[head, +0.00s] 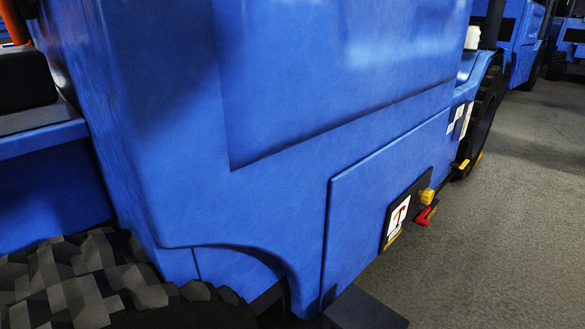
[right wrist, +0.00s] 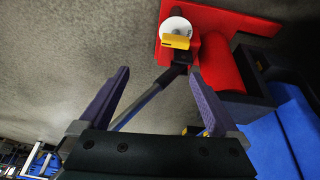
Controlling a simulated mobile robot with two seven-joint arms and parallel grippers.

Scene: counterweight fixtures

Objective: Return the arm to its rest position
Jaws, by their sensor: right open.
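My right gripper (right wrist: 159,72) shows in the right wrist view with its two purple fingers wide apart. A grey rod (right wrist: 146,104) runs through the view between the fingers toward a red fixture (right wrist: 222,66). I cannot tell whether the rod touches the gripper. The fixture carries a white disc (right wrist: 176,27) and a yellow piece (right wrist: 176,42) beyond the fingertips. Neither of my grippers shows in the head view. There, a large blue vehicle body (head: 270,120) fills most of the picture.
A black panel on the blue side bears a white label (head: 397,214), a yellow knob (head: 427,196) and a red lever (head: 424,216). A dark tyre (head: 483,120) stands at the right. Grey floor (head: 500,240) is open at right. Blue vehicles (head: 525,35) stand behind.

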